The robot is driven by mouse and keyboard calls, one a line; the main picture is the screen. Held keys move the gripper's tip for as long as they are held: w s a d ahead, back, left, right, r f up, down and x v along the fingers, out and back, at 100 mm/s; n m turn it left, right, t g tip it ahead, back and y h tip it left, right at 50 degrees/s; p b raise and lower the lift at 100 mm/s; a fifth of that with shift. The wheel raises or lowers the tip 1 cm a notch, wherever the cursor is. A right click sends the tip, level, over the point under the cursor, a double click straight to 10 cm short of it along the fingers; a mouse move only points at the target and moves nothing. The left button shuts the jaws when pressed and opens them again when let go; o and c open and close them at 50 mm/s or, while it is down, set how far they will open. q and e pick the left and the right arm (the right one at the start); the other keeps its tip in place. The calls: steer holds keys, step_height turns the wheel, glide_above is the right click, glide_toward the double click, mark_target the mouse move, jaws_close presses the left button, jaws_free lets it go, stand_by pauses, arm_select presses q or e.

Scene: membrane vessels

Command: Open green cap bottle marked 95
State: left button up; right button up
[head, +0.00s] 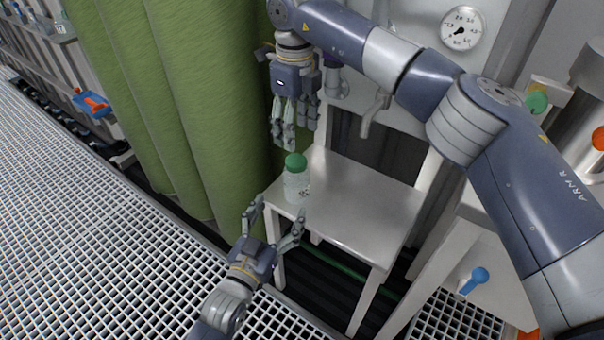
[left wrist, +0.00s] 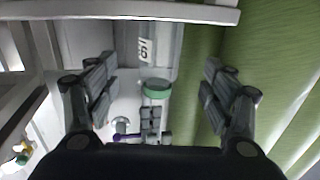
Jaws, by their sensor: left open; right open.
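A clear bottle (head: 296,188) with a green cap (head: 295,162) stands upright near the front-left corner of a small grey table (head: 360,210). The left wrist view shows it upside down, with its green cap (left wrist: 157,88) and a white label (left wrist: 146,50) whose dark digits I cannot read surely. My left gripper (head: 276,212) is open in front of the bottle, its fingers spread to either side and not visibly touching it. My right gripper (head: 292,132) is open and points down just above the cap. It shows beyond the cap in the left wrist view (left wrist: 151,120).
A green curtain (head: 180,110) hangs close at the left of the table. A tap (head: 374,115) and a pressure gauge (head: 463,29) are behind it. A blue-handled valve (head: 474,280) is at lower right. The table's right half is bare. Grating (head: 90,230) covers the floor.

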mark_target(292, 191)
arm_select(q)
steer(key=x, duration=1)
arm_select(e)
steer(key=shift+s+a, duration=0.1)
steer(key=shift+s, duration=0.05)
